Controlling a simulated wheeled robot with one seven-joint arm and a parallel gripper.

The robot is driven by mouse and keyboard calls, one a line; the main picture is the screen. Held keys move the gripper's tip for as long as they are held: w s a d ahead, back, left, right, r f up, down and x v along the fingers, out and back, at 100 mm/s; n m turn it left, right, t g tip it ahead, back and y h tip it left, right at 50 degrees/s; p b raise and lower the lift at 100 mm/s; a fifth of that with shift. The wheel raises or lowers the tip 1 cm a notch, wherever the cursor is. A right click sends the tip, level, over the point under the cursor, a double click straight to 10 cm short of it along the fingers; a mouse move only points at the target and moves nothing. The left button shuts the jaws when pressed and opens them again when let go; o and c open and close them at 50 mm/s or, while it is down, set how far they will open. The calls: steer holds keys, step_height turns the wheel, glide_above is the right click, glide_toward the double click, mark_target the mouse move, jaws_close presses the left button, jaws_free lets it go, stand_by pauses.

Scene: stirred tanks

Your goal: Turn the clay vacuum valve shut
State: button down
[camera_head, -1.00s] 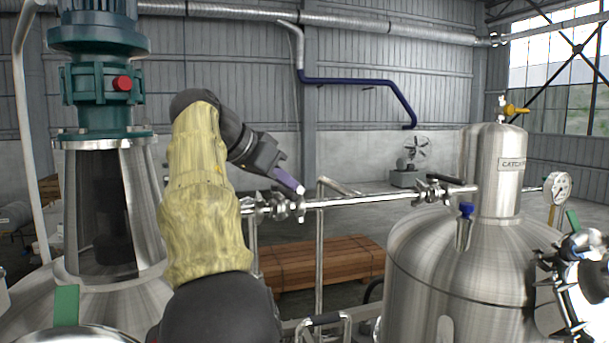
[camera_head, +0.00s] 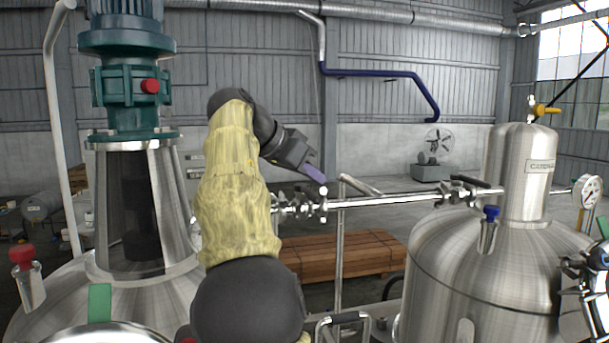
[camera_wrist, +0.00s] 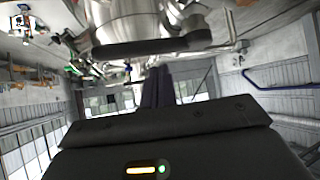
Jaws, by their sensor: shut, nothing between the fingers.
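My gripper (camera_head: 318,180) is shut and empty. It points down and right, just above a steel valve fitting (camera_head: 302,206) at the left end of the horizontal pipe. In the wrist view my fingers (camera_wrist: 158,72) are together, and a dark bar-shaped handle (camera_wrist: 150,47) on bright steel fittings lies just beyond their tips. I cannot tell whether they touch. A yellow-orange handled valve (camera_head: 545,109) sits on top of the steel vessel at the right, far from my gripper. No readable label marks any valve as the clay vacuum valve.
The horizontal pipe (camera_head: 395,199) runs to a second black-handled valve (camera_head: 460,190) by the right tank (camera_head: 470,265). A blue-capped fitting (camera_head: 491,213) and gauge (camera_head: 588,192) stand there. The motor-topped vessel (camera_head: 180,240) is at left. Stacked timber (camera_head: 345,257) lies behind the pipe.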

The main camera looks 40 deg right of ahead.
steer(key=w+a+r+p, duration=0.1)
steer(key=a+r+p, duration=0.3)
steer(key=r, duration=0.3)
steer(key=shift+w+a+r, duration=0.15)
steer(key=shift+w+a, duration=0.2)
steer(key=shift+a, duration=0.5)
steer(key=shift+d, duration=0.1)
